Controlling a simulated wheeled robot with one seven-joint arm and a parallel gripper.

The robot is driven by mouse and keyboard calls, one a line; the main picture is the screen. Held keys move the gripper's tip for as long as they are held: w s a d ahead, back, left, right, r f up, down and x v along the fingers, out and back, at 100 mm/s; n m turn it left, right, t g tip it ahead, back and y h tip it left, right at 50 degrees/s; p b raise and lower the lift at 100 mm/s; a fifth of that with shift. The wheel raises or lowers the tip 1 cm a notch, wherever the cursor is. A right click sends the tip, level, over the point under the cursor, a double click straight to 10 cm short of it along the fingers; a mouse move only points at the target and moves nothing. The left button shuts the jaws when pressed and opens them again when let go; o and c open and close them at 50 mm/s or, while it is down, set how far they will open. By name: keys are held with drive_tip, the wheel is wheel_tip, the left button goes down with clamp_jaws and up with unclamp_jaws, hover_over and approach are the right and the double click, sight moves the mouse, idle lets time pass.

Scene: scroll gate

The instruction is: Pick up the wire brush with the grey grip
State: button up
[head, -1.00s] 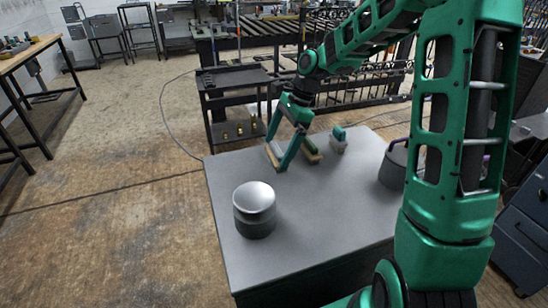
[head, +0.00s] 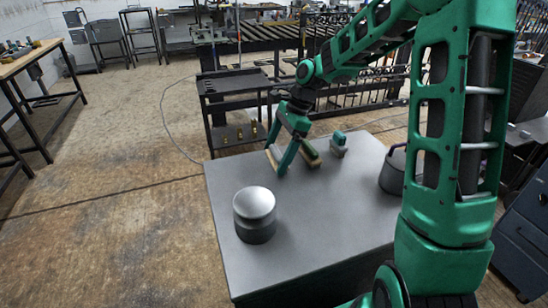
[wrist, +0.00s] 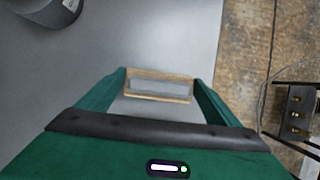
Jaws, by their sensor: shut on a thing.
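The wire brush with the grey grip (wrist: 158,87) lies crosswise between my fingers in the wrist view, its grey top framed by a tan wooden block. In the head view its tan block (head: 311,153) shows partly behind the green finger. My gripper (wrist: 160,90) is shut on this brush. In the head view my gripper (head: 291,158) is over the back part of the grey table (head: 320,205). The finger hides part of the brush, and I cannot tell how far it is off the table.
A second brush with a teal grip (head: 338,143) stands just right of my gripper. A metal canister (head: 254,214) is at the table's front left, and a dark pot (head: 394,172) is at the right. A dark cart (head: 236,95) stands behind the table. The table's middle is clear.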

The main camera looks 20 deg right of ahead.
sight(275, 153)
drive_tip(key=shift+r, duration=0.45)
drive_tip(key=r, duration=0.3)
drive_tip(key=shift+s+a+r, duration=0.25)
drive_tip(key=shift+s+a, duration=0.05)
drive_tip(key=shift+a, duration=0.1)
drive_tip(key=s+a+r, duration=0.6)
drive_tip(key=a, duration=0.2)
drive_tip(key=shift+s+a, duration=0.15)
drive_tip(key=shift+s, duration=0.2)
drive_tip(key=shift+r, duration=0.1)
drive_tip(key=shift+o, duration=1)
